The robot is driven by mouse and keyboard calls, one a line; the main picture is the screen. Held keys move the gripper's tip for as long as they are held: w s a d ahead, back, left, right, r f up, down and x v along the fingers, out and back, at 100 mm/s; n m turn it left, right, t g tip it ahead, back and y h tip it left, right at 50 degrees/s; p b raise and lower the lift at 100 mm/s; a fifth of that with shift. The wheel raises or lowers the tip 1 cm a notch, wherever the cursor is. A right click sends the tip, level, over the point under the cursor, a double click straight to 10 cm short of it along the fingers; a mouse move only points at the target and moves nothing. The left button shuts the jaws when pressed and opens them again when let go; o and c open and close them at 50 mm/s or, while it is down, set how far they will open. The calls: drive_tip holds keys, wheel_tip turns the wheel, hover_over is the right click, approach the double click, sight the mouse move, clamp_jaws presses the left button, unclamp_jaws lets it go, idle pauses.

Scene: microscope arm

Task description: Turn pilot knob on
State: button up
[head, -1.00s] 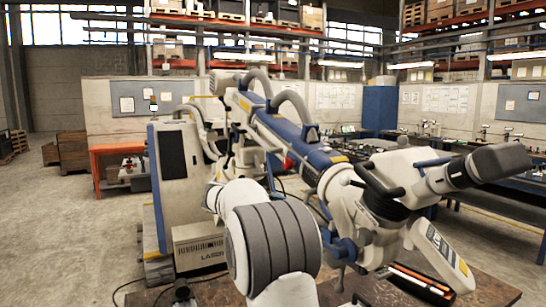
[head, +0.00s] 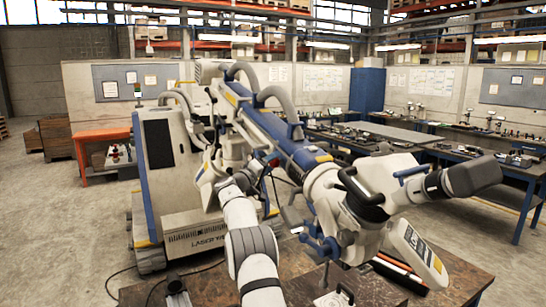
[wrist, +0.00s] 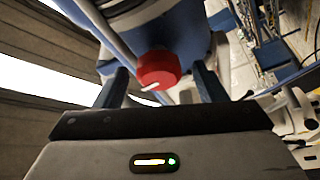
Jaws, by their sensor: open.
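The pilot knob (wrist: 158,68) is a round red knob with a white pointer line, on a blue and white housing (wrist: 185,30) of the microscope arm. In the wrist view the line points to the lower left. My gripper (wrist: 162,84) is open, with one dark blue finger on each side of the knob. I see no finger clearly touching it. In the head view the microscope arm (head: 270,130) runs from its cabinet down to the microscope head (head: 375,205). My arm (head: 250,240) reaches up toward the blue and white beam, and the knob is hard to make out there.
The tall cabinet (head: 160,180) stands behind on the left. A worn table (head: 390,290) is in front. An orange bench (head: 100,135) and workbenches with instruments (head: 490,150) stand farther back. Open floor (head: 50,230) lies at the left.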

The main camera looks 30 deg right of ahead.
drive_tip(key=shift+p+x, duration=0.4)
drive_tip(key=shift+x, duration=0.6)
